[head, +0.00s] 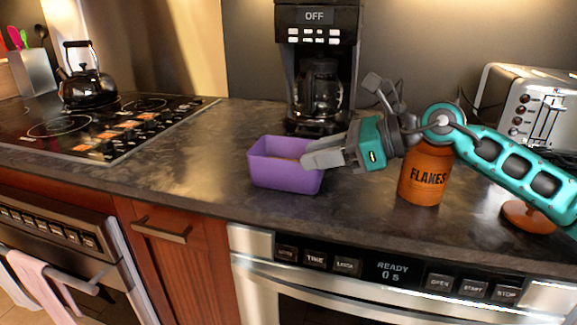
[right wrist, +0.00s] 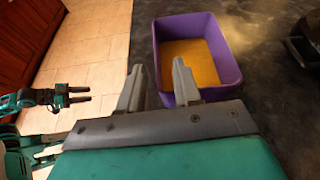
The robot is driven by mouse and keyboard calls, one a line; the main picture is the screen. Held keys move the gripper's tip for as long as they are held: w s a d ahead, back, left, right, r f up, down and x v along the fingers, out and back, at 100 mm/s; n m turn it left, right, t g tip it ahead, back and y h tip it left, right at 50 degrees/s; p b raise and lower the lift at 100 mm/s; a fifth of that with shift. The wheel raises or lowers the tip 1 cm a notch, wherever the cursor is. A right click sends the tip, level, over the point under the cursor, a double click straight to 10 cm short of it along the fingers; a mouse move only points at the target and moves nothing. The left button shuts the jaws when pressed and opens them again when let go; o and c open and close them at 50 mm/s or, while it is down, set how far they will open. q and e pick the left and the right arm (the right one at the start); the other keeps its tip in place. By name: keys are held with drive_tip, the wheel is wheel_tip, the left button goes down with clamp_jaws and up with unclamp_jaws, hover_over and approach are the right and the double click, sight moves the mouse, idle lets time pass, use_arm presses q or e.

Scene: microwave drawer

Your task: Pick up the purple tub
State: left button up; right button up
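The purple tub (head: 284,170) stands upright on the dark counter, left of the orange FLAKES canister. In the right wrist view the tub (right wrist: 233,72) shows from above with an orange-yellow inside bottom. My right gripper (head: 308,158) reaches in from the right, with its fingers at the tub's right side in the head view. In the right wrist view my right gripper (right wrist: 158,82) is open and empty: one finger overlaps the tub's near left corner, the other is outside it. Contact cannot be told. My left gripper (right wrist: 80,95) is out over the floor, its fingers apart.
The FLAKES canister (head: 424,174) stands under my right forearm. A coffee maker (head: 318,75) is behind the tub, a toaster (head: 532,105) at the back right. A kettle (head: 87,82) sits on the cooktop (head: 95,128). The counter left of the tub is clear.

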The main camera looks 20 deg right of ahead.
sight(289, 164)
drive_tip(key=x, duration=0.5)
drive_tip(key=shift+a+r, duration=0.15)
drive_tip(key=shift+a, duration=0.4)
clamp_jaws()
